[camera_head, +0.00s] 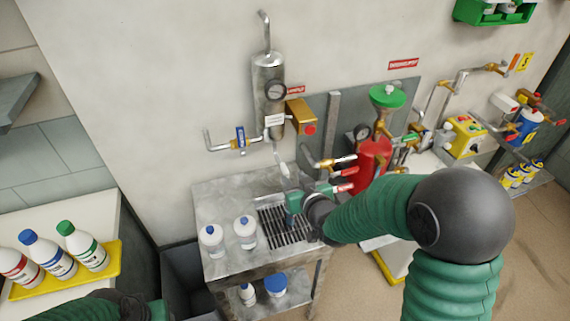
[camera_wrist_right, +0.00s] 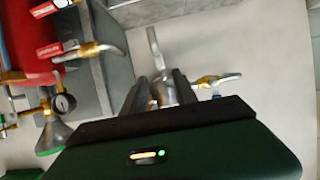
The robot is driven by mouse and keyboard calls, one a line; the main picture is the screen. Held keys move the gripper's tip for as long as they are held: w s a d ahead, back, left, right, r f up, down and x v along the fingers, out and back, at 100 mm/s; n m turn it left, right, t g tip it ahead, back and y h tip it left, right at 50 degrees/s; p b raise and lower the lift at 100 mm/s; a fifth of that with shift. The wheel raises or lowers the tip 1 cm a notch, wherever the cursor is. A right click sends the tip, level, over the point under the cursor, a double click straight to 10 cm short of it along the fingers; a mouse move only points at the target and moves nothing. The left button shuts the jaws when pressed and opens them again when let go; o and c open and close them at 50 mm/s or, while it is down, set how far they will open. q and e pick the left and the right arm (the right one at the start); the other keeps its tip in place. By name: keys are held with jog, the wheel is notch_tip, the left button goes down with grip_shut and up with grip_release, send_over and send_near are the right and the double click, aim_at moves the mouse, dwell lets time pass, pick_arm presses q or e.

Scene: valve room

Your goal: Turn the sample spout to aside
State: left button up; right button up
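The sample spout (camera_head: 277,154) is a thin grey tube hanging below the steel sample cylinder (camera_head: 269,90) on the wall; its lower end is close to my right gripper. My right gripper (camera_head: 291,182) is over the steel stand, near the spout's lower end. In the right wrist view the two dark fingers (camera_wrist_right: 162,88) are apart, with a gap between them. A bent grey tube (camera_wrist_right: 154,45) shows past their tips; I cannot tell whether they touch it. My left gripper (camera_head: 155,309) shows only partly at the bottom edge, its fingers out of sight.
The steel stand (camera_head: 225,188) has a drain grate (camera_head: 272,222) and two white bottles on top. A red vessel (camera_head: 372,166) with valves stands to the right. A yellow tray (camera_head: 104,264) with three bottles is at left. My right arm hides part of the stand.

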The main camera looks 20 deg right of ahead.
aim_at(286, 170)
jog(key=x, duration=0.8)
jog(key=shift+w+a+p, duration=0.1)
jog(key=shift+p, duration=0.2)
jog(key=shift+c, duration=0.8)
grip_shut()
